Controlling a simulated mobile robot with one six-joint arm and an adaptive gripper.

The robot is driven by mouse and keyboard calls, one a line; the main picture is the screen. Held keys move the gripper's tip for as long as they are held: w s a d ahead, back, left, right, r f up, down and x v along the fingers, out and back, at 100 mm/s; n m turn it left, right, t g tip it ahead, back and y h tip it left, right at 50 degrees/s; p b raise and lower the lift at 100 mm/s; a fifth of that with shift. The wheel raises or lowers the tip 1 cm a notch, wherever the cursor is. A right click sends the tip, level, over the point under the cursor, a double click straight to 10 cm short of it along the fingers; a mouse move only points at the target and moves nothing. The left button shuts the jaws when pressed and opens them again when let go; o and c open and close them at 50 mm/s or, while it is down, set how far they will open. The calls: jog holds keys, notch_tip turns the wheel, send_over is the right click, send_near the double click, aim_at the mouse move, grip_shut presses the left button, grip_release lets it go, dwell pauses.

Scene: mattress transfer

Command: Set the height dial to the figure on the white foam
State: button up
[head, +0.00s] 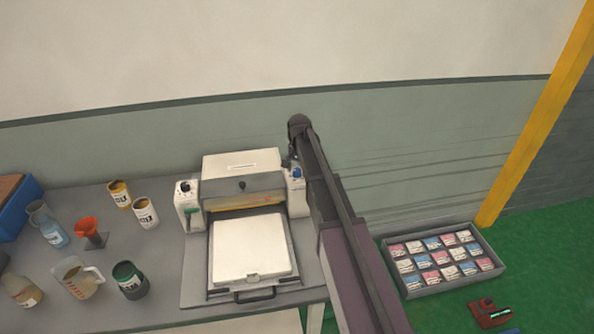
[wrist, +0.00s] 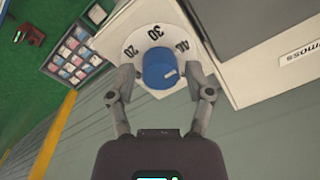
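The height dial is a blue knob (wrist: 158,68) on a white scale plate with the figures 20, 30 and 40. A small pale mark sits on the right part of the knob; I cannot tell the exact setting. The blue knob also shows at the machine's right side in the head view (head: 297,173). My gripper (wrist: 161,76) is open, with one finger on each side of the knob and a visible gap on the left. White foam (head: 250,246) lies flat on the machine's front bed; I cannot read a figure on it.
The white machine (head: 240,164) stands on a grey table (head: 165,283). Bottles, cups and a jug (head: 77,277) stand at the left. A grey tray (head: 448,290) of several small packets is at the right, above green floor. My arm crosses the middle of the head view.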

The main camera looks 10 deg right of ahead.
grip_shut()
jog(key=shift+n, duration=0.4)
jog(key=n, duration=1.1)
jog(key=shift+s, duration=0.1)
dwell(0.4)
jog(key=o, duration=0.5)
grip_release()
